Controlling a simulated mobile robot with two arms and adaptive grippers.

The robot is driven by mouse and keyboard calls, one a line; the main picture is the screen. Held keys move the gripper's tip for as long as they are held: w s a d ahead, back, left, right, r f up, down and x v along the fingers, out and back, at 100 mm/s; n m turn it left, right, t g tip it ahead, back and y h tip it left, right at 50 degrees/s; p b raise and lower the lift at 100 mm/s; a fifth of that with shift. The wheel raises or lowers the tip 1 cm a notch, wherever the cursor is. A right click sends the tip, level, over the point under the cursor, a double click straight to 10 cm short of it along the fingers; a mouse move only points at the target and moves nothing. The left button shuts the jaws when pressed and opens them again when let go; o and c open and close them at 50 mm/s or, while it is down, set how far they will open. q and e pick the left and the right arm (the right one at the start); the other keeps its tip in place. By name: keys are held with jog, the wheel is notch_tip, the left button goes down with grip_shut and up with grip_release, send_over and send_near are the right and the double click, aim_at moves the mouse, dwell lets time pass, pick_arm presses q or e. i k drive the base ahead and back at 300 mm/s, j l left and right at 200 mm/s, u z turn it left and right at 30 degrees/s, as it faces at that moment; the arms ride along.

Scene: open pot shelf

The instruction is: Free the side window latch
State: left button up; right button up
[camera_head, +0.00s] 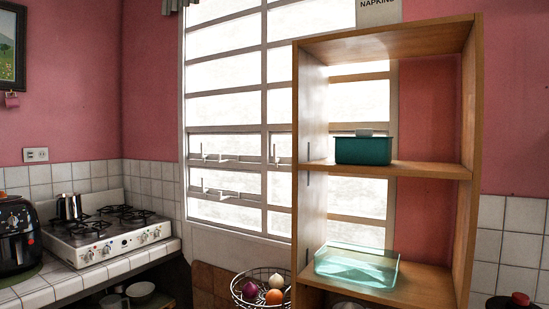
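The window (225,108) has white bars and bright panes and fills the middle of the head view. Small white latch handles sit on its lower frame: one upper left (204,152), one lower left (205,187) and one farther right (277,154), just left of the shelf. Thin rods run beside the handles. I cannot tell whether any latch is fastened. The wooden shelf (468,165) stands in front of the window's right part and hides some of it. Neither of my grippers is in view.
The shelf holds a dark green container (363,151) and a clear teal glass dish (356,268). A wire basket (240,291) with onions stands below the window. A stove (107,236) with a metal pot (69,207) and a black appliance (17,235) fill the left counter.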

aim_at(276, 160)
jog(key=i+j, duration=2)
jog(key=j, duration=0.15)
jog(key=j+u, duration=0.05)
jog(key=j, duration=0.05)
